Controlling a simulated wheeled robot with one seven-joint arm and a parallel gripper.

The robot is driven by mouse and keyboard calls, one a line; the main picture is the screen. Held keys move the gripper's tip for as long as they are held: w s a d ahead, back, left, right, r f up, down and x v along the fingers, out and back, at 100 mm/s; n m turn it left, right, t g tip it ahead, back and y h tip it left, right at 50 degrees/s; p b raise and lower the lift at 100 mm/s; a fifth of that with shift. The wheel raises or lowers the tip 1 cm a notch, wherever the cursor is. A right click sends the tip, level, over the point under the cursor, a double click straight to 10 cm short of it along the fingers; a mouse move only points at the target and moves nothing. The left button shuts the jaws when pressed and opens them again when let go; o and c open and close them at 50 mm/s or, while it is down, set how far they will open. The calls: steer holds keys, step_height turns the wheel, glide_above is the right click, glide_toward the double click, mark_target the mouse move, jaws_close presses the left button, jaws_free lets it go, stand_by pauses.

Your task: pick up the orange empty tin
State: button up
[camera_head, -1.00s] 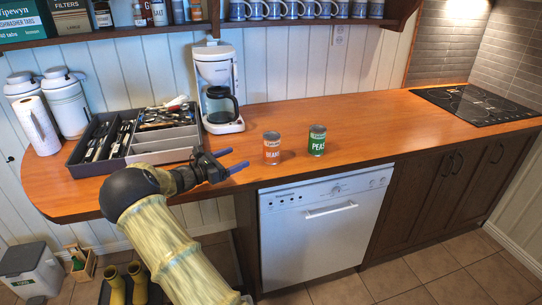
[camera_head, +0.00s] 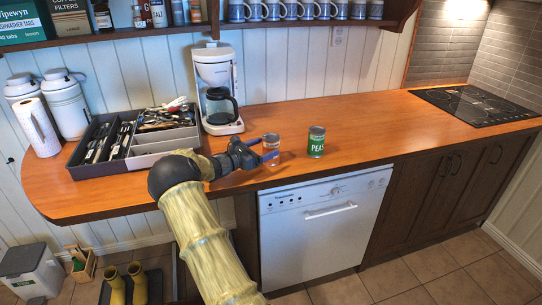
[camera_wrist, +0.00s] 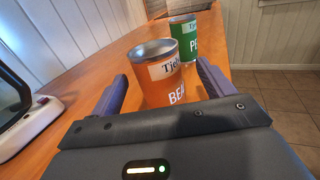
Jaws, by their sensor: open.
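The orange tin (camera_wrist: 158,80) stands upright on the wooden counter, its open top showing an empty-looking inside in the wrist view. My gripper (camera_wrist: 160,92) is open, with one blue-grey finger on each side of the tin; I cannot tell whether either finger touches it. In the head view my gripper (camera_head: 262,149) reaches the tin (camera_head: 271,147) from the left, and a finger crosses in front of its label. A green tin (camera_head: 316,142) labelled PEAS stands upright just to the right. It shows behind the orange tin in the wrist view (camera_wrist: 183,42).
A coffee maker (camera_head: 218,85) stands behind my gripper, and a grey utensil tray (camera_head: 72,163) lies to the left. The counter's front edge runs close below my arm. The counter (camera_head: 390,125) right of the green tin is clear up to the cooktop (camera_head: 475,106).

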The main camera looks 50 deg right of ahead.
steer(key=shift+s+d+r+p, duration=0.1)
steer(key=shift+d+p, duration=0.1)
steer(key=shift+d, duration=1.1)
steer(key=shift+s+d+r+p, duration=0.1)
steer(key=shift+d+p, duration=0.1)
steer(key=shift+d, duration=1.1)
steer(key=shift+w, duration=0.1)
steer(key=shift+c, duration=0.4)
steer(key=c, duration=1.2)
step_height(320, 180, up, 10)
steer(key=shift+r, duration=0.1)
steer(key=shift+c, duration=0.2)
